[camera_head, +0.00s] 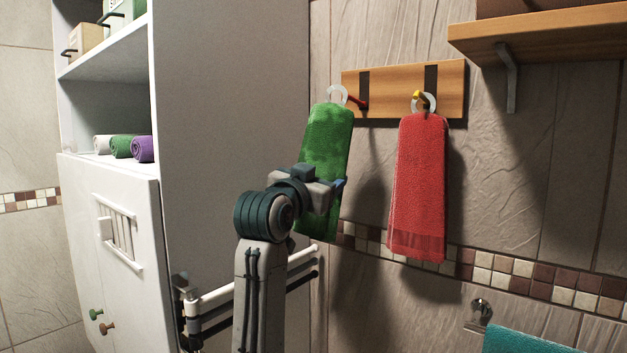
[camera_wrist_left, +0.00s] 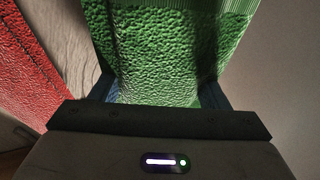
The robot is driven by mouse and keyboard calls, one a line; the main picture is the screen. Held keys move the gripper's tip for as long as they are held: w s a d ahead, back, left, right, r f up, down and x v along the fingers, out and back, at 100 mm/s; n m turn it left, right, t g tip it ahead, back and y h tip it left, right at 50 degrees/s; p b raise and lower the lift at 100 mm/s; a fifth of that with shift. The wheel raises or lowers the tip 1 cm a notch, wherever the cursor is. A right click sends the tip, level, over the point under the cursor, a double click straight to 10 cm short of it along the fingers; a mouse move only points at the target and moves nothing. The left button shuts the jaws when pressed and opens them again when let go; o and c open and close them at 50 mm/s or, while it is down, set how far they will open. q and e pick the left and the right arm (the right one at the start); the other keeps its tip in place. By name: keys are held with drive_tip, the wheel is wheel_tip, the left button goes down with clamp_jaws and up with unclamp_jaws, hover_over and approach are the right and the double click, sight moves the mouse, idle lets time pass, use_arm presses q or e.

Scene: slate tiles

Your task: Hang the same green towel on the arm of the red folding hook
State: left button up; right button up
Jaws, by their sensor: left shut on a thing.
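The green towel (camera_head: 328,140) hangs upright, slightly tilted, with a pale ring (camera_head: 337,95) at its top. My left gripper (camera_head: 322,188) is shut on the lower half of the green towel, which also fills the middle of the left wrist view (camera_wrist_left: 170,55). The red folding hook (camera_head: 357,102) sticks out from the left slot of the wooden rack (camera_head: 396,88). The ring is close to the red hook's left end in the head view; I cannot tell whether it is around the arm. My right gripper is not in view.
A red towel (camera_head: 418,185) hangs by its ring on the yellow hook (camera_head: 418,95), right of the green towel. A white cabinet (camera_head: 230,120) stands left, with rolled towels (camera_head: 122,146) on its shelf. A wooden shelf (camera_head: 545,32) juts out at upper right. A teal towel (camera_head: 522,340) is at lower right.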

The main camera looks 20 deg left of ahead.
use_arm(q)
drive_tip(key=shift+w+d+f, duration=0.1)
drive_tip(key=shift+w+d, duration=0.2)
drive_tip(key=shift+w, duration=0.5)
drive_tip(key=shift+w+d, duration=0.3)
drive_tip(key=shift+w, duration=0.4)
drive_tip(key=shift+w+d, duration=0.3)
drive_tip(key=shift+w, duration=0.4)
drive_tip(key=shift+w+d+f, duration=0.2)
drive_tip(key=shift+w+f, duration=0.25)
drive_tip(key=shift+w, duration=0.15)
drive_tip(key=o, duration=1.1)
drive_tip(key=shift+f, duration=0.1)
